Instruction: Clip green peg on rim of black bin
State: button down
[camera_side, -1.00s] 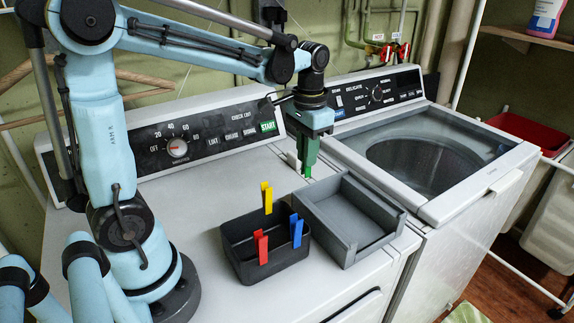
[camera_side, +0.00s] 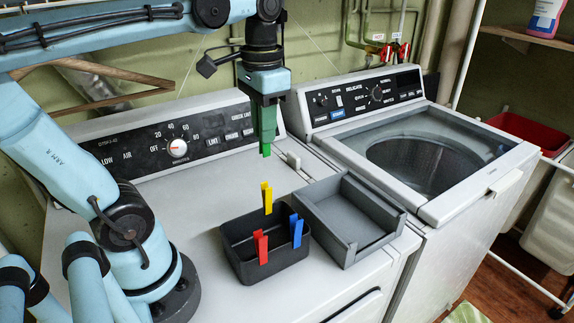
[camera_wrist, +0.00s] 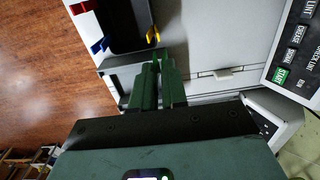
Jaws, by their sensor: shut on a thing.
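My gripper (camera_side: 265,138) is shut on the green peg (camera_side: 266,150), whose lower end points down below the fingers. It hangs above the dryer top, behind the black bin. The black bin (camera_side: 238,254) stands on the dryer top, open upward. A yellow peg (camera_side: 267,198), a red peg (camera_side: 262,248) and a blue peg (camera_side: 296,232) are clipped on its rim. The bin also shows at the top of the wrist view (camera_wrist: 128,35).
A grey tray (camera_side: 345,262) sits right of the bin, close to it. A small white stand (camera_side: 294,160) is on the dryer top behind the tray. The control panel (camera_side: 200,140) rises at the back. The washer (camera_side: 430,205) is to the right.

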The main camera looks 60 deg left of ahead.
jog(key=s+f, duration=0.6)
jog(key=s, duration=0.1)
jog(key=shift+s+d+f, duration=0.3)
jog(key=shift+d+f, duration=0.05)
jog(key=shift+d, duration=0.05)
jog(key=shift+f, duration=0.2)
jog(key=shift+f, duration=3.15)
jog(key=shift+f, duration=0.1)
jog(key=c, duration=1.1)
grip_release()
